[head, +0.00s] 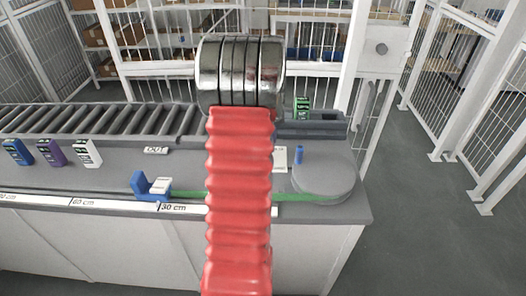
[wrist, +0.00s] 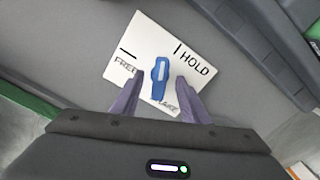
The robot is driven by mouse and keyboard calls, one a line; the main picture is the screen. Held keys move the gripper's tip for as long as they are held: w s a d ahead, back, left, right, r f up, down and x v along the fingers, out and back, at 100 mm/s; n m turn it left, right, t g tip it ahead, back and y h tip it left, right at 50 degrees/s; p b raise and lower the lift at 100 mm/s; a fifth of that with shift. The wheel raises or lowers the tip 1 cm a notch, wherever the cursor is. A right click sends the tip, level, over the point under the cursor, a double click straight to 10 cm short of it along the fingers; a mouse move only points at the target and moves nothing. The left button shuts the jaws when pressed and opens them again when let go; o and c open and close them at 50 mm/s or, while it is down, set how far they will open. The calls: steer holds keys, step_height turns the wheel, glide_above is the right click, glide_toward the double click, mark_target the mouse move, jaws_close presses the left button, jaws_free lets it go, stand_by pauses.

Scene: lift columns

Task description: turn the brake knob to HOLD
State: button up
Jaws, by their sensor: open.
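The blue brake knob (wrist: 160,72) sits on a white plate (wrist: 205,52) printed FREE, HOLD and partly covered BRAKE in the wrist view. Its white stripe points up in the picture, between the FREE mark at left and the HOLD mark at right. My gripper (wrist: 158,92) is open, with one purple finger on each side of the knob and gaps between. Contact in depth cannot be told. In the head view a white plate (head: 280,158) shows just right of my red arm; the knob and gripper are hidden there.
A blue slider (head: 150,185) sits by the scale (head: 110,204). Rollers (head: 95,118) and blue, purple and white boxes (head: 52,153) are at left.

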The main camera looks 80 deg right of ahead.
steer(key=shift+r, duration=3.85)
